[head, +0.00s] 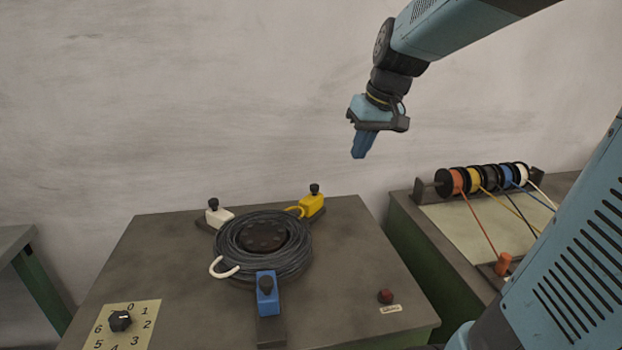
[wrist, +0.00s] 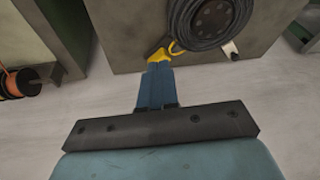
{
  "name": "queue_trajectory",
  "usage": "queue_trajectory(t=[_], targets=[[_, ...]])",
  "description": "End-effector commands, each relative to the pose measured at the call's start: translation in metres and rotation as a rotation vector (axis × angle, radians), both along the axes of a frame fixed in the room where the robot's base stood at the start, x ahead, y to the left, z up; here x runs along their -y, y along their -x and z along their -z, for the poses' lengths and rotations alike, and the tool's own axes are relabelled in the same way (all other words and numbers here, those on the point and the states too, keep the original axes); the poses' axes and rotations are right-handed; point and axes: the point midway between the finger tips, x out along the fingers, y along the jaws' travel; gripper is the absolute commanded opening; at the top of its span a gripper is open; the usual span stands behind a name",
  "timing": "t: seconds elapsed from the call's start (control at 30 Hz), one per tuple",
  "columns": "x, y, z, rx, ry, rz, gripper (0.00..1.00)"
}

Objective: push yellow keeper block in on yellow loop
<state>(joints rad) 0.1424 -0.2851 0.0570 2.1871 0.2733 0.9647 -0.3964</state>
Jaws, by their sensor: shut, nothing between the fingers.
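The yellow keeper block (head: 312,206) with a black knob on top stands at the back right of the black coil (head: 262,246) on the bench. The yellow loop (head: 294,210) curves from the block's left side toward the coil. In the wrist view the yellow block (wrist: 159,55) shows just beyond my fingertips, partly hidden by them, and the yellow loop (wrist: 174,48) shows beside it. My gripper (head: 360,156) is shut and empty, pointing down in the air above and behind the bench, apart from the block. How far the block is from the coil is hard to tell.
A white block (head: 219,215) stands back left of the coil and a blue block (head: 267,294) at its front. A white loop (head: 222,270) lies at the coil's left. A dial (head: 120,321) and red button (head: 385,296) are at the front. Wire spools (head: 484,180) stand right.

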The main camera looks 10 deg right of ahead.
Motion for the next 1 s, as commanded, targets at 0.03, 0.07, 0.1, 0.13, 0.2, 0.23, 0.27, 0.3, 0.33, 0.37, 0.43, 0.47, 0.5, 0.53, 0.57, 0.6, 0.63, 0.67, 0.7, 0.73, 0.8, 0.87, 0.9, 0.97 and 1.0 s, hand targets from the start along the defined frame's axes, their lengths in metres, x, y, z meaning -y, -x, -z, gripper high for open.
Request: queue_trajectory(t=[0.03,0.07,0.1,0.13,0.2,0.23,0.27,0.3,0.33,0.37,0.43,0.47,0.5,0.53,0.57,0.6,0.63,0.67,0.7,0.73,0.8,0.87,0.9,0.97,1.0], targets=[[0.003,-0.016,0.003,-0.012,-0.013,-0.013,0.0],[0.004,-0.025,0.005,-0.018,-0.023,-0.021,0.0],[0.006,-0.036,0.007,-0.023,-0.033,-0.035,0.0],[0.008,-0.045,0.01,-0.028,-0.044,-0.046,0.0],[0.012,-0.065,0.015,-0.036,-0.065,-0.068,0.0],[0.014,-0.074,0.017,-0.038,-0.074,-0.078,0.0],[0.016,-0.083,0.021,-0.041,-0.084,-0.088,0.0],[0.019,-0.095,0.025,-0.043,-0.097,-0.101,0.0],[0.021,-0.103,0.028,-0.045,-0.107,-0.11,0.0],[0.024,-0.112,0.031,-0.046,-0.118,-0.119,0.0],[0.03,-0.132,0.04,-0.047,-0.142,-0.141,0.0],[0.033,-0.14,0.044,-0.048,-0.153,-0.15,0.0],[0.036,-0.152,0.05,-0.048,-0.168,-0.161,0.0],[0.04,-0.16,0.055,-0.045,-0.178,-0.17,0.0],[0.043,-0.168,0.06,-0.045,-0.19,-0.178,0.0],[0.047,-0.179,0.066,-0.041,-0.204,-0.189,0.0],[0.051,-0.187,0.072,-0.04,-0.216,-0.197,0.0],[0.054,-0.195,0.076,-0.036,-0.227,-0.206,0.0],[0.059,-0.205,0.084,-0.032,-0.241,-0.215,0.0],[0.062,-0.213,0.089,-0.029,-0.252,-0.222,0.0],[0.07,-0.228,0.101,-0.02,-0.276,-0.239,0.0],[0.076,-0.24,0.111,-0.012,-0.294,-0.249,0.0],[0.08,-0.246,0.116,-0.006,-0.304,-0.257,0.0],[0.084,-0.254,0.123,0.001,-0.316,-0.265,0.0],[0.087,-0.258,0.128,0.006,-0.323,-0.269,0.0]])
